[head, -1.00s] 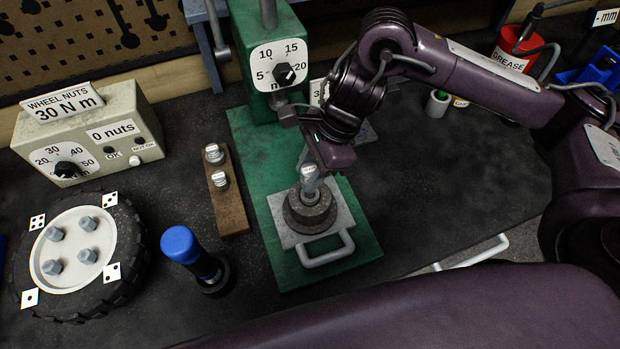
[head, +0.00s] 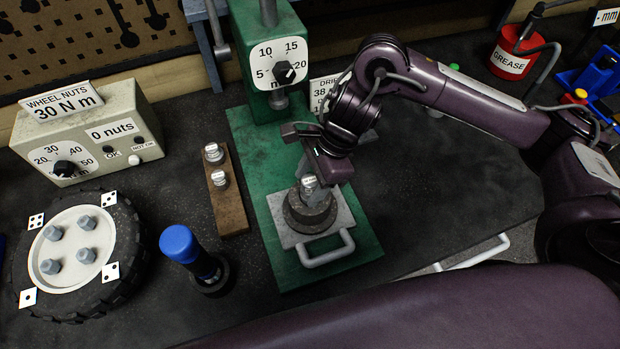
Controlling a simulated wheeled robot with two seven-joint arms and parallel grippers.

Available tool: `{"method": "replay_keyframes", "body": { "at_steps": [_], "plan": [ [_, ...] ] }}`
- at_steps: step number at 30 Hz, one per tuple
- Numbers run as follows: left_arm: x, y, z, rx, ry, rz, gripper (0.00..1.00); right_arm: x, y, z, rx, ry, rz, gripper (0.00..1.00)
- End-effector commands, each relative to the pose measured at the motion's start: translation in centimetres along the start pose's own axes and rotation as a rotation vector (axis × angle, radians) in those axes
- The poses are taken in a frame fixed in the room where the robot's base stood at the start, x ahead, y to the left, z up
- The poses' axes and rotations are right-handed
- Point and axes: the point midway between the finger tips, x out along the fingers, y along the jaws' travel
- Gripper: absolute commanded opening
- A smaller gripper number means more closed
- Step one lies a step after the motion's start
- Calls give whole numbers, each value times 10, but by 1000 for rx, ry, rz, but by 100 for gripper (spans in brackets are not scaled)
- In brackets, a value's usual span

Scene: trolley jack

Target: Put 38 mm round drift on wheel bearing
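The 38 mm round drift (head: 309,186) is a small bright metal piece with a label too small to read. It stands about upright on top of the dark round wheel bearing (head: 299,220), at its middle. The bearing rests on a light metal plate (head: 342,213) on the green press base. My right gripper (head: 312,178) is just above the bearing. Its pale fingers look parted, one behind the drift and one at its right side, and partly hide it. Whether they touch it is hard to tell. My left gripper is out of view.
The green press (head: 265,40) with its dial stands behind. A wooden rack (head: 228,205) with two more metal drifts is to the left. A blue-handled tool (head: 181,244), a wheel (head: 128,245) and a wheel-nut box (head: 130,97) stand further left. The dark bench at right is mostly clear.

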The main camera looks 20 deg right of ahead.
Motion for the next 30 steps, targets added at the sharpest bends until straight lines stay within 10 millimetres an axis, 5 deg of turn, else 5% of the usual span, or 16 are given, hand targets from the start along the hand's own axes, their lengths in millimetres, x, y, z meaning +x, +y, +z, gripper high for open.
{"method": "replay_keyframes", "body": {
  "at_steps": [13, 30],
  "plan": [
    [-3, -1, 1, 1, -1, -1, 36, -8, -1, 1, -1, 1, -4, 56],
    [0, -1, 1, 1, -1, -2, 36, -101, -1, 1, 0, 2, -6, 56]
  ]
}}
